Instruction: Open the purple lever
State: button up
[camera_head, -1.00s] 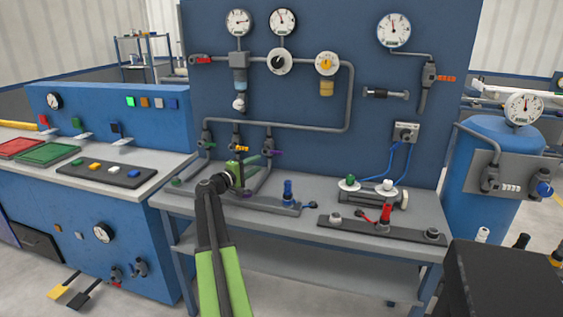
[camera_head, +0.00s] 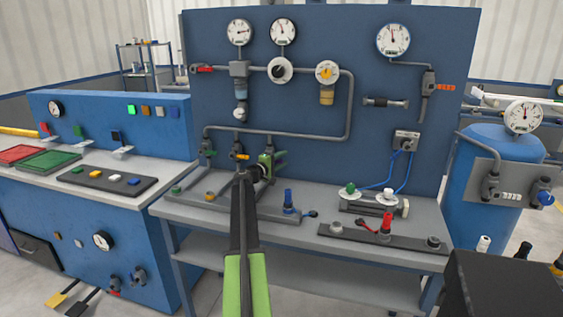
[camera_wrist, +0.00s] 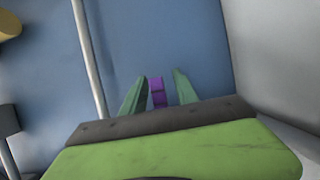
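The purple lever (camera_wrist: 157,95) shows in the wrist view as a short upright strip between my two green fingers. My gripper (camera_wrist: 160,80) is open around it, with a visible gap between the lever and the right finger. I cannot tell whether the left finger touches it. In the head view my gripper (camera_head: 282,158) is at the rightmost of three valves under the low pipe. It hides the purple lever there.
A blue valve (camera_head: 288,199) and a red lever (camera_head: 386,222) sit on the bench (camera_head: 320,209) below. The grey pipe (camera_head: 300,134) runs above.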

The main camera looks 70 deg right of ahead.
grip_shut()
dwell(1.4)
